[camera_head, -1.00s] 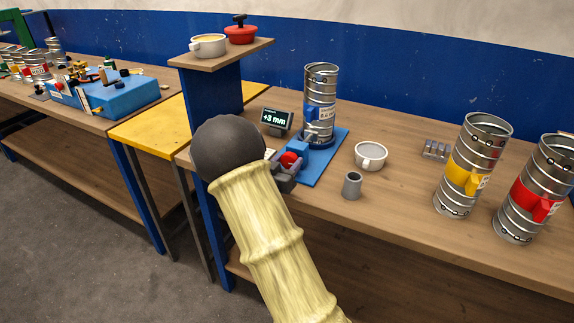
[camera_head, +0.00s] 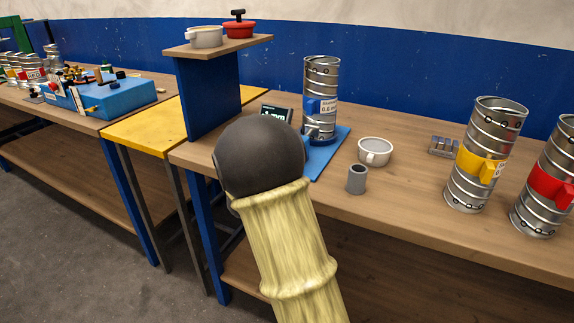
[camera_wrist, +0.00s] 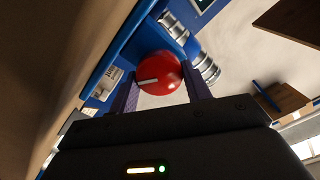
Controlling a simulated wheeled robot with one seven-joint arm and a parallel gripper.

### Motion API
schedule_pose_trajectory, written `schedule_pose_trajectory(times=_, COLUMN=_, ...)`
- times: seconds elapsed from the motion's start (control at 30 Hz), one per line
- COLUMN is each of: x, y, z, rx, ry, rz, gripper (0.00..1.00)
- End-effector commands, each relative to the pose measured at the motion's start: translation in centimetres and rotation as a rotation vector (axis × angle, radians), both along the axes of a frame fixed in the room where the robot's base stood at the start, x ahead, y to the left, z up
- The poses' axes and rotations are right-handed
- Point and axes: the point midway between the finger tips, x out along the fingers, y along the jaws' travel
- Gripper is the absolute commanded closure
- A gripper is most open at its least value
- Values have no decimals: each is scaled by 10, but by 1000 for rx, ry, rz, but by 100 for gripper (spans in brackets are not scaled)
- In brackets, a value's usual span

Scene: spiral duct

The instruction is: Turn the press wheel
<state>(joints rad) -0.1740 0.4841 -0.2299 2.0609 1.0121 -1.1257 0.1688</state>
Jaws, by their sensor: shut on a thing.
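The red press wheel (camera_wrist: 160,76) is round with a white mark on its face, in the middle of the wrist view. My gripper (camera_wrist: 158,70) has one dark finger on each side of it and is shut on it. In the head view my arm hides the wheel and gripper. The blue press base (camera_head: 328,158) shows only at its right side there. A spiral metal duct (camera_head: 322,82) with a blue clamp and a label stands upright on it. A small dark display (camera_head: 277,112) behind my arm is mostly covered, and its reading cannot be made out.
A white cup (camera_head: 375,152), a grey cylinder (camera_head: 357,180) and a grey slotted block (camera_head: 443,147) sit right of the press. Ducts with yellow (camera_head: 482,165) and red (camera_head: 548,185) clamps stand farther right. A raised shelf (camera_head: 220,46) holds two pots at left.

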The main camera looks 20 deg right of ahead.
Motion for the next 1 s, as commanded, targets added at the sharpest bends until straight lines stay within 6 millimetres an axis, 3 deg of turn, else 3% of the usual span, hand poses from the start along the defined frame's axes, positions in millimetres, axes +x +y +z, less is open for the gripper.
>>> schedule_pose_trajectory(times=0.57, x=0, y=1, z=-1, rx=37, ry=-42, rz=2, gripper=75)
schedule_pose_trajectory(times=0.6, x=0, y=1, z=-1, rx=37, ry=-42, rz=2, gripper=50)
schedule_pose_trajectory(times=0.7, x=0, y=0, z=-1, rx=37, ry=-42, rz=1, gripper=31)
schedule_pose_trajectory(times=1.0, x=0, y=1, z=-1, rx=36, ry=-43, rz=0, gripper=30)
